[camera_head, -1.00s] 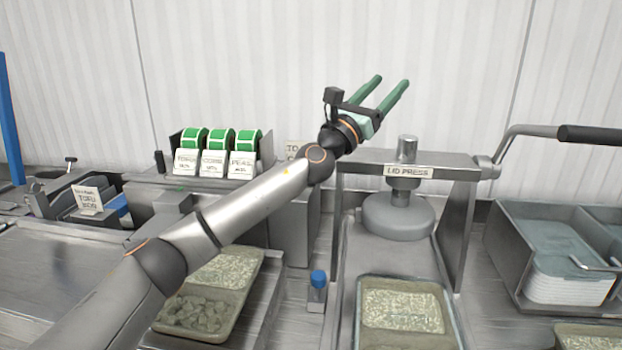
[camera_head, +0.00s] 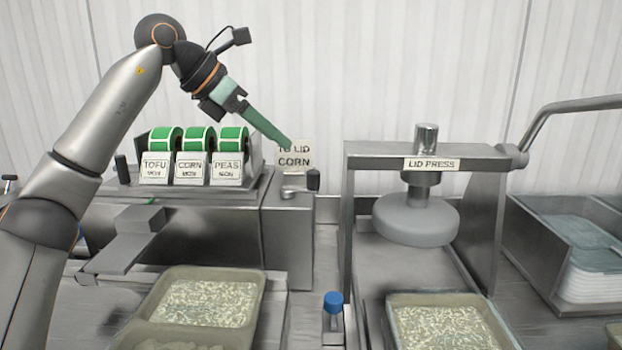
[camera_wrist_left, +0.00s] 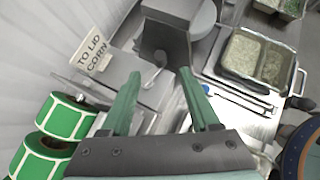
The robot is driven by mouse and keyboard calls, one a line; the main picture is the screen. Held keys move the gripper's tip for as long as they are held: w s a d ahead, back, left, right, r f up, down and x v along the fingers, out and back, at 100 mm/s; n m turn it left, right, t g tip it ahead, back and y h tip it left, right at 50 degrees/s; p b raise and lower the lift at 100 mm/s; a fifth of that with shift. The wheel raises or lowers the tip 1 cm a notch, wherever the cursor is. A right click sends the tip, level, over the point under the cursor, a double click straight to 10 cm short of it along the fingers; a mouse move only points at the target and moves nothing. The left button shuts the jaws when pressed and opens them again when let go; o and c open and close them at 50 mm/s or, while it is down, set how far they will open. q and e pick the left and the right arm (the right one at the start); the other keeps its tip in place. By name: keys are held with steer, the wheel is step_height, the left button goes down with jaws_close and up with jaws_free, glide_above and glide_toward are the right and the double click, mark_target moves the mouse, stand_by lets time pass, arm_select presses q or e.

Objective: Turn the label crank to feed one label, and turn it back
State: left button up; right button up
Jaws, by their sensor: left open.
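The label crank (camera_head: 291,191) is a small silver arm with a black upright knob (camera_head: 313,179). It sits on top of the right end of the label machine (camera_head: 195,230). My left gripper (camera_head: 288,145) has green fingers pointing down and right, and its tips show just above the crank in the head view. In the left wrist view the fingers (camera_wrist_left: 160,73) are spread with nothing held between them. A silver lever-like part shows ahead between the tips there; contact with the crank cannot be confirmed. My right gripper is out of view.
Three green label rolls (camera_head: 197,139) stand left of the crank. A "TO LID CORN" sign (camera_head: 294,158) is close behind the fingertips. The lid press (camera_head: 416,218) stands to the right.

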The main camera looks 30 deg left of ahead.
mark_target(312, 172)
arm_select(q)
steer(key=x, duration=1.2)
steer(key=shift+a+f+b, duration=0.15)
steer(key=shift+f+b, duration=0.15)
steer(key=shift+b, duration=0.05)
jaws_close()
